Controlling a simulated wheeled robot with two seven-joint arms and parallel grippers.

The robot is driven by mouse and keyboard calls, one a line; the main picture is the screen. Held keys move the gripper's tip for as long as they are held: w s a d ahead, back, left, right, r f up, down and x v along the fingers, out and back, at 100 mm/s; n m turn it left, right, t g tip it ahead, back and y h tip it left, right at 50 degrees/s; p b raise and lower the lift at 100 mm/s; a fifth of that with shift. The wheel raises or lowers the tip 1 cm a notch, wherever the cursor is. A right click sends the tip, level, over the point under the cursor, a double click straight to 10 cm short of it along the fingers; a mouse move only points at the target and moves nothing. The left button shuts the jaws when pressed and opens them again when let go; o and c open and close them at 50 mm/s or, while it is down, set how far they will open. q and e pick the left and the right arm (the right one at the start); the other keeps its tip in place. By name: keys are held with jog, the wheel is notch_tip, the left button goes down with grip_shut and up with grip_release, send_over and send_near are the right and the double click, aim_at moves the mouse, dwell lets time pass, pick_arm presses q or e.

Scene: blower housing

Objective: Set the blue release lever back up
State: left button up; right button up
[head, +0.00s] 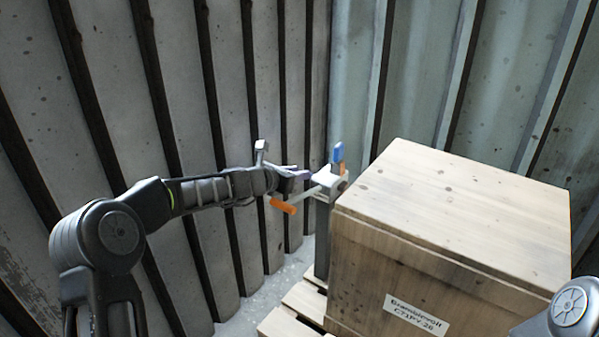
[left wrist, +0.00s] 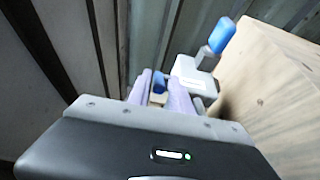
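The blue release lever (head: 338,153) stands roughly upright on top of a grey housing (head: 326,182) beside the crate. In the left wrist view the blue lever tip (left wrist: 222,35) sits on a grey stem above the housing (left wrist: 192,76), to the right of my fingers. My left gripper (head: 300,174) is just left of the housing, below the lever and apart from it. Its two lavender fingers (left wrist: 160,92) are spread, with a small blue part (left wrist: 158,84) visible in the gap; I cannot tell whether they touch it. My right gripper is out of view.
A large wooden crate (head: 455,205) stands right of the housing, close to it, on a pallet (head: 305,302). An orange-ended handle (head: 283,206) sticks out left from the housing, below my left gripper. Corrugated metal walls (head: 230,85) close in behind and left.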

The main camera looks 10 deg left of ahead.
pick_arm(q)
jog(key=shift+w+d+f, duration=0.2)
jog(key=shift+w+f, duration=0.05)
jog(key=shift+w, duration=0.3)
grip_shut()
dwell(1.1)
